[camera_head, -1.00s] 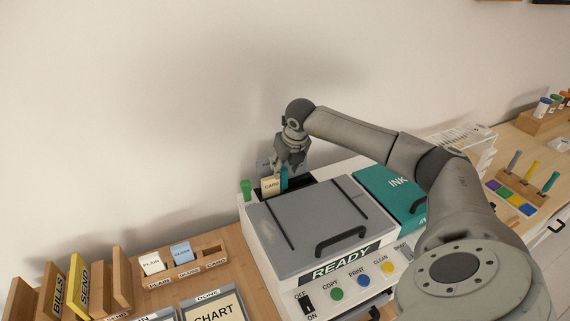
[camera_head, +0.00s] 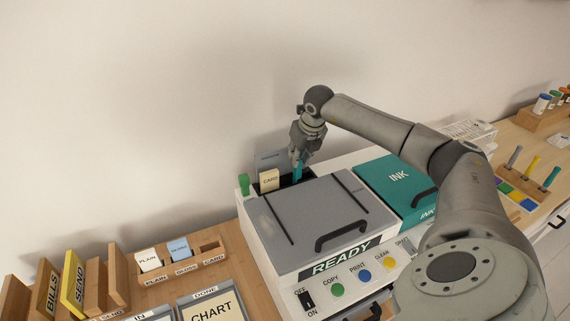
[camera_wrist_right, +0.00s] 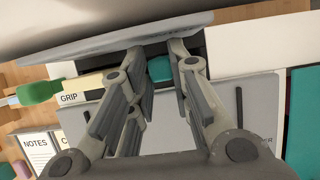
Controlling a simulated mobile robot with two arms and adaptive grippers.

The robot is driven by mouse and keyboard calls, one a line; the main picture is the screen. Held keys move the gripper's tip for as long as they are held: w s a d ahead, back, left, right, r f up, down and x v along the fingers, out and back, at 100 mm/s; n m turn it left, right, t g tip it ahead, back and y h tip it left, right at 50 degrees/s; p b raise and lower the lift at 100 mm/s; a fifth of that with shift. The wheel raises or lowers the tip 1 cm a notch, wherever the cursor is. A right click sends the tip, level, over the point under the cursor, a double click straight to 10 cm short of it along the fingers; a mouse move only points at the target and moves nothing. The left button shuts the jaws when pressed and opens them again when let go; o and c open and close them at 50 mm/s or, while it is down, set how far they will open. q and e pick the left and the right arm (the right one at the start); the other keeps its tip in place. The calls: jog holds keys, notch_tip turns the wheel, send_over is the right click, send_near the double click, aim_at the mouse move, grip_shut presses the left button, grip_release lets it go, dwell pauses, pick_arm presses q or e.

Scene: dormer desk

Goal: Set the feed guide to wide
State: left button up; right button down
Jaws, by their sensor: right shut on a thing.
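The teal feed guide (camera_head: 298,172) stands upright in the dark feed slot at the back of the printer. It is apart from the cream CARD piece (camera_head: 269,180), with a dark gap between them. My right gripper (camera_head: 298,160) reaches down from above and is shut on the guide. In the right wrist view the teal guide (camera_wrist_right: 160,69) shows between my right fingers (camera_wrist_right: 157,54), which hide part of it. Any width marking by the guide is too small or hidden to read. My left gripper is not in view.
The grey printer lid (camera_head: 318,218) is closed in front of the slot, with the teal INK cover (camera_head: 395,182) to its right. A green lever (camera_head: 244,184) stands at the slot's left; it also shows in the wrist view (camera_wrist_right: 38,92). The wall is close behind.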

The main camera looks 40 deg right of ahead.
jog(key=d, duration=0.1)
jog(key=s+d, duration=0.1)
jog(key=d, duration=0.1)
jog(key=d+b, duration=0.1)
jog(key=d, duration=0.1)
jog(key=shift+s+d, duration=0.1)
jog(key=shift+s, duration=0.2)
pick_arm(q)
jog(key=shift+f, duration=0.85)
pick_arm(e)
jog(key=shift+r, duration=0.1)
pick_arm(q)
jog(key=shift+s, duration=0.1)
pick_arm(e)
jog(key=c, duration=1.3)
grip_release()
jog(key=shift+s+d, duration=0.1)
